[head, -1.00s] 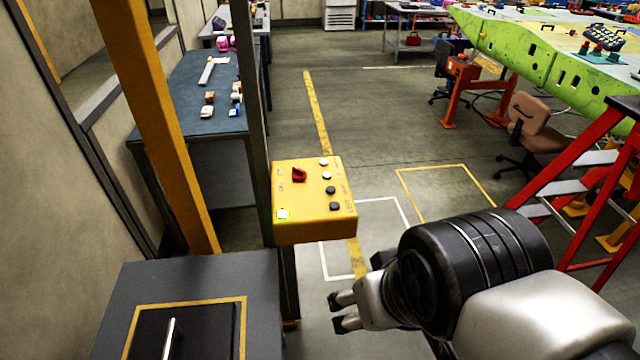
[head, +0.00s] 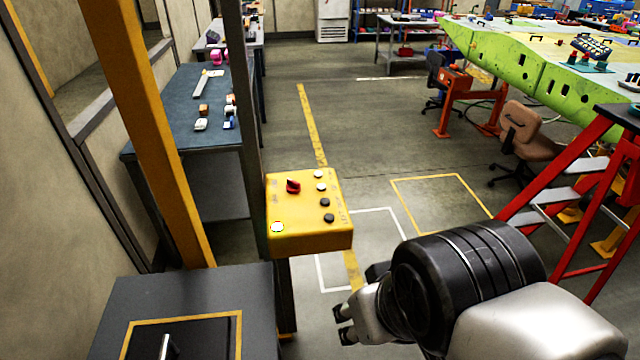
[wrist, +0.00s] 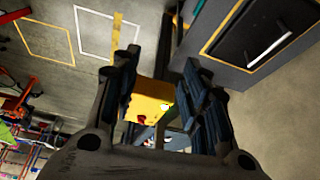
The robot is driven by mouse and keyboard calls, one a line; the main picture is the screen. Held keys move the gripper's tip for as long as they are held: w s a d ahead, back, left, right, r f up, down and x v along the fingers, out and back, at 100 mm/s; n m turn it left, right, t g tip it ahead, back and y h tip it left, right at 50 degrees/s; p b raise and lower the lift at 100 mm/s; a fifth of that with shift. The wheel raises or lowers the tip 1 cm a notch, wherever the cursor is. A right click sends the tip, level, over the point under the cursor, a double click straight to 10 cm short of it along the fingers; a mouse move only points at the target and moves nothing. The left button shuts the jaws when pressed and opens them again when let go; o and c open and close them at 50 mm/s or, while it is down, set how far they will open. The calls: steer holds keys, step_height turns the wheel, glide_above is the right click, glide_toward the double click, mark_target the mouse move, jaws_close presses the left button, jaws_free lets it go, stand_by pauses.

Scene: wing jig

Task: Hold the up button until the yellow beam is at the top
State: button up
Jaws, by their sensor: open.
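A yellow control box (head: 310,238) stands on a dark post in the head view. Its top has a red knob (head: 293,187), two white buttons (head: 320,187), two black buttons (head: 327,210) and a lit white lamp (head: 277,227). The button labels are too small to read. My gripper (head: 345,324) is below and right of the box in the head view, apart from it. In the wrist view the box (wrist: 150,97) shows between the open, empty fingers of my gripper (wrist: 165,75). A yellow beam (head: 150,130) runs down the left side, slightly tilted in the picture.
A grey cabinet (head: 125,292) with a yellow-framed panel stands at the lower left. A blue workbench (head: 185,105) with small items is behind the post. A red ladder (head: 590,200) and a brown chair (head: 530,145) are at the right. The floor between is clear.

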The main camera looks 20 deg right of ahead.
jaws_close()
stand_by(1.5)
